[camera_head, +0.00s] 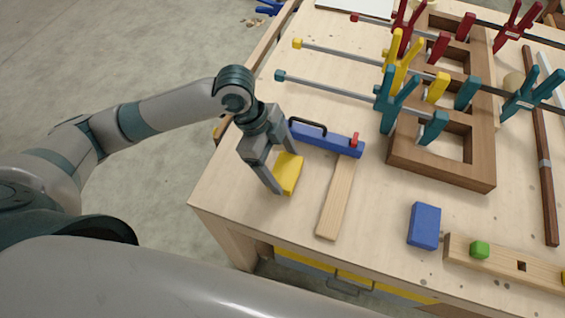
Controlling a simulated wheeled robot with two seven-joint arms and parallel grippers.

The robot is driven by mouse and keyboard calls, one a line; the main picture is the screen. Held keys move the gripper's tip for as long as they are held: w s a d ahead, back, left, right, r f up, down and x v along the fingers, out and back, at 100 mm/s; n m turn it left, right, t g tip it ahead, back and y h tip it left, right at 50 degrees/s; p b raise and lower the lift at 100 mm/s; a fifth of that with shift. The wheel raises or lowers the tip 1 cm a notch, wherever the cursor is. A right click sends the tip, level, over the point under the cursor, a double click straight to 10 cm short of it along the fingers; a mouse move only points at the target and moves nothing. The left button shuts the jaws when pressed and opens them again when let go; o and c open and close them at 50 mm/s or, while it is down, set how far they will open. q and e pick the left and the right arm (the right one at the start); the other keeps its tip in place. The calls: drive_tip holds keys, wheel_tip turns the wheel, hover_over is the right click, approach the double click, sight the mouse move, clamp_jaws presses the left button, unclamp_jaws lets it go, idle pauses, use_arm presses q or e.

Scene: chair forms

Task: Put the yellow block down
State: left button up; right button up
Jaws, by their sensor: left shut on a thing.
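The yellow block (289,172) is near the left edge of the wooden workbench (240,178). My left gripper (283,172) comes in from the left and is shut on the yellow block, with one finger on each side of it. The block looks very low over the bench top; I cannot tell whether it touches the wood. My right gripper does not show.
A blue tool with a black handle (325,140) lies just behind the block. A thin wooden strip (339,195) lies to its right. A blue block (424,226), a slotted wooden bar with a green piece (480,250), and a clamped wooden frame (440,168) stand farther right.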

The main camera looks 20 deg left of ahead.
use_arm(q)
drive_tip(key=o, duration=0.7)
drive_tip(key=shift+f, duration=0.1)
drive_tip(key=o, duration=0.5)
drive_tip(key=shift+c, duration=0.2)
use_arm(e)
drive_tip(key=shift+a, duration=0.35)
use_arm(q)
drive_tip(key=b+v, duration=0.2)
drive_tip(key=v, duration=1)
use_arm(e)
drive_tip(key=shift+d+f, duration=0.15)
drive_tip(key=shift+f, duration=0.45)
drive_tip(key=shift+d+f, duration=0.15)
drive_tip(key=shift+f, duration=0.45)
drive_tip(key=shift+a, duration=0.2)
